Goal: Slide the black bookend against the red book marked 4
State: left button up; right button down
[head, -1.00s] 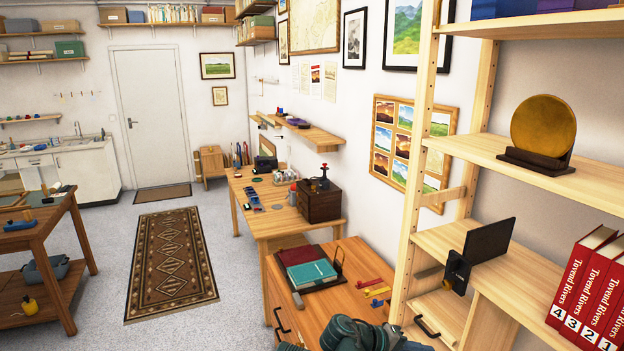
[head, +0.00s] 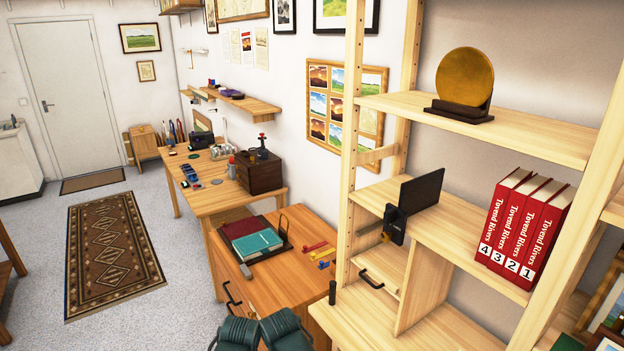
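The black bookend (head: 422,190) stands upright on the middle shelf of the pale wooden rack. The red book marked 4 (head: 496,220) is the leftmost of a row of red Tovend Rivers books on the same shelf. The bookend is left of book 4, with a clear gap of bare shelf between them. The bookend's foot is hard to make out. Neither of my grippers shows. Dark teal parts of my arms (head: 262,331) appear at the bottom edge, well below and left of the bookend.
A small black item with a yellow part (head: 393,225) is at the shelf's left front edge. A rack upright (head: 352,130) stands left of the bookend. A gold disc (head: 465,80) stands on the shelf above. Below left is a wooden cabinet top (head: 290,275) with books.

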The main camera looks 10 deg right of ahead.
aim_at(417, 194)
jog(key=z, duration=1.55)
